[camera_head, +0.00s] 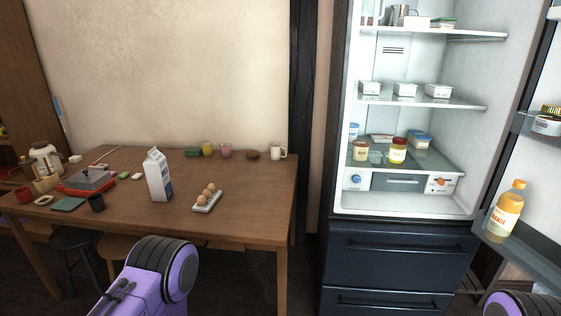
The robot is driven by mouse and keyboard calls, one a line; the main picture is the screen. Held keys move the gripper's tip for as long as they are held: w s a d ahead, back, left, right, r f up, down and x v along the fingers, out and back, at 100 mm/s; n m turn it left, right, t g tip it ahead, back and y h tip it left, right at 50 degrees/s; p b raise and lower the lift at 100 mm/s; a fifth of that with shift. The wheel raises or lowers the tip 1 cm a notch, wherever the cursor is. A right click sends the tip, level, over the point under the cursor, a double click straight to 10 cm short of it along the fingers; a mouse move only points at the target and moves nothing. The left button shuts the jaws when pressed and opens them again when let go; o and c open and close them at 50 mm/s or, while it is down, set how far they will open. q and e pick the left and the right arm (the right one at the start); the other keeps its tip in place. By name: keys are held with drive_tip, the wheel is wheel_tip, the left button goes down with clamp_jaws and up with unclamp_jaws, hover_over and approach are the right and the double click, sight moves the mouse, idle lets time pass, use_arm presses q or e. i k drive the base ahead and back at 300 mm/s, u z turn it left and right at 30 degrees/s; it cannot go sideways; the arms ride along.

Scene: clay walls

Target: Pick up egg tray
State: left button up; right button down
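The egg tray (205,207) is a small pale tray with a few brown eggs (209,193) in it. It lies on the wooden table (244,209), right of the milk carton and near the table's front edge. Nothing touches it. A purple and black part of my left arm shows at the lower middle left, in front of the table and apart from the tray. A small purple part of my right arm shows at the bottom right corner. Neither gripper's fingers are in the picture.
A white milk carton (158,175) stands just left of the tray. Cups, a white mug (277,151), a dark cup (96,202) and a cooker (90,180) are on the table. The open fridge (397,189), with an orange juice bottle (505,210) in its door, stands right.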

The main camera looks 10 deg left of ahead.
sight(205, 202)
drive_tip(key=k, duration=0.6)
drive_tip(key=u, duration=0.7)
drive_tip(key=i, duration=0.8)
drive_tip(key=u, duration=0.5)
